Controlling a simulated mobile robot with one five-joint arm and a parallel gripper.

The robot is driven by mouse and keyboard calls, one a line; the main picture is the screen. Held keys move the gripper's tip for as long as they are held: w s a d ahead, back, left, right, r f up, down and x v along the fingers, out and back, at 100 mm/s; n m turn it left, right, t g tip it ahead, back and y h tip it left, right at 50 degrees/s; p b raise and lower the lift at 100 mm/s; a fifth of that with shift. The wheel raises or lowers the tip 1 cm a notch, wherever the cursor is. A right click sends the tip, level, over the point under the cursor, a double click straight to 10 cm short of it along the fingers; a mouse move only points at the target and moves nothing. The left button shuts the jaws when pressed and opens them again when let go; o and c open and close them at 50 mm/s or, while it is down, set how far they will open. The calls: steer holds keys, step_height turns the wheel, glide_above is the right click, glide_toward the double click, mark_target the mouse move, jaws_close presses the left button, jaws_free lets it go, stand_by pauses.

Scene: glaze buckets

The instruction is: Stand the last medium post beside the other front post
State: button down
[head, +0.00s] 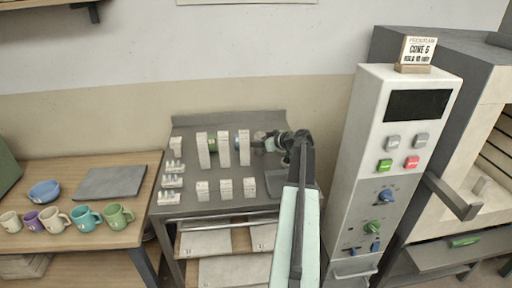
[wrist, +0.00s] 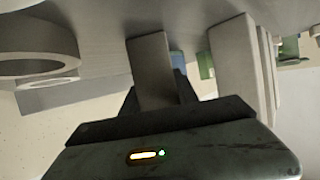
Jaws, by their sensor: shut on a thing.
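My gripper (head: 284,143) is over the back right part of the grey work table (head: 215,208) in the head view. In the wrist view my gripper (wrist: 155,92) is shut on a pale grey post (wrist: 150,62), which stands up between its fingers. I cannot make out this held post in the head view. Three tall white posts (head: 224,149) stand in a row at the back of the table.
Small white cone sets (head: 172,182) line the table's left side. Green and blue-grey things show behind the tall posts. A white control cabinet (head: 390,160) stands close on the right. A wooden table with mugs (head: 87,219) is at left. A round grey ring (wrist: 35,60) shows in the wrist view.

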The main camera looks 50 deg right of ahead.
steer(key=c, duration=1.3)
jaws_free()
steer(key=shift+f, duration=0.1)
steer(key=shift+c, duration=0.2)
steer(key=o, duration=0.4)
